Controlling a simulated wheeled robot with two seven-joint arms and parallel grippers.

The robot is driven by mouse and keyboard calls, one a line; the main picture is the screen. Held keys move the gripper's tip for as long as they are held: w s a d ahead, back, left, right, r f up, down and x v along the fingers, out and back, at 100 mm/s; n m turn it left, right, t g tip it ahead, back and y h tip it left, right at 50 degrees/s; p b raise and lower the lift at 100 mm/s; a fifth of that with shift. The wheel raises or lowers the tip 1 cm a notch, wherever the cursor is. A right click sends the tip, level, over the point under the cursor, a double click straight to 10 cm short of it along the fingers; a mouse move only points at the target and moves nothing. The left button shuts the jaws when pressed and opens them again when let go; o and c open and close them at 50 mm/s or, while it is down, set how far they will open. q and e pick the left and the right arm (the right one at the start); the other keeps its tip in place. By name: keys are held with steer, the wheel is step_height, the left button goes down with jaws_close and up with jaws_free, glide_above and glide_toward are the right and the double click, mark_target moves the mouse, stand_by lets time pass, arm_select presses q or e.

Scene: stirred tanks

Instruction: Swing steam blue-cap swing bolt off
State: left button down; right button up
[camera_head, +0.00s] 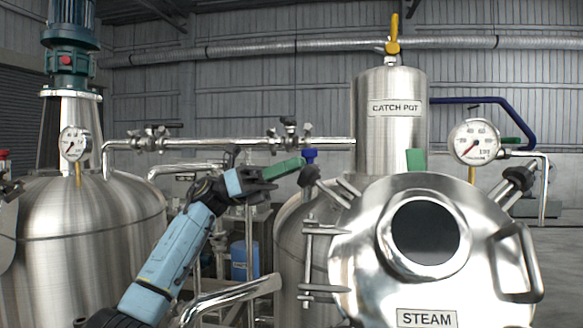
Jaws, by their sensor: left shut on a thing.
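The steam vessel's round steel lid (370,255) fills the right foreground, with a dark sight glass and a STEAM plate (426,317). A blue cap (310,154) stands upright at the lid's upper left, just above a black-ended swing bolt (310,177) that leans up and left. I cannot tell whether cap and bolt are joined. My left gripper (268,181) is left of them, its dark fingers shut at the near end of a green bar (285,168). The bar's far end appears beside the blue cap; contact is unclear. My right gripper is not in view.
A gauge (475,142) and another black-ended bolt (520,177) are at right. A steel tank (85,225) stands at left. Pipes (235,143) with valves cross behind my arm.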

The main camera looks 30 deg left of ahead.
arm_select(q)
steer(key=c, duration=1.5)
jaws_free()
steer(key=shift+a, duration=0.1)
steer(key=b+v, duration=0.3)
steer(key=v, duration=1)
steer(key=shift+s+a, duration=0.1)
steer(key=shift+s, duration=0.05)
